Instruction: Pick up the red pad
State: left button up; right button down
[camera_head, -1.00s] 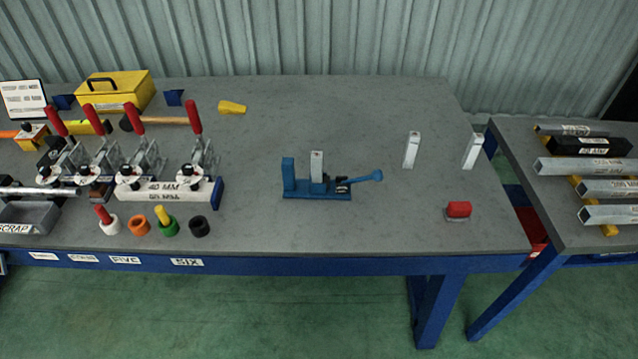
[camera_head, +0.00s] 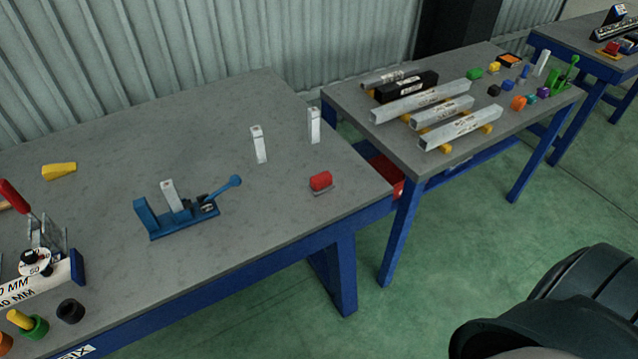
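The red pad (camera_head: 320,181) sits on a small grey base (camera_head: 323,191) near the right front corner of the large grey worktable (camera_head: 240,222). Its top and front show clearly and nothing covers it. Neither gripper shows in the head view. A dark part at the lower right looks like a piece of my own body, with no fingers visible.
A blue clamp fixture (camera_head: 180,214) stands left of the pad. Two upright light metal tubes (camera_head: 259,145) (camera_head: 314,126) stand behind it. A second table (camera_head: 352,112) with metal bars is to the right, past a gap holding a red bin (camera_head: 384,168). Table around the pad is clear.

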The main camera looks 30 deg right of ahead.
aim_at(322, 182)
jog(key=l+u, duration=0.15)
jog(key=l, duration=0.6)
jog(key=i+l+u, duration=0.2)
jog(key=l, duration=0.5)
jog(key=k+l+u, duration=0.15)
jog(key=l, duration=0.55)
jog(key=l+u, duration=0.15)
jog(key=l, duration=0.6)
jog(key=k+l+u, duration=0.2)
jog(key=l, duration=0.5)
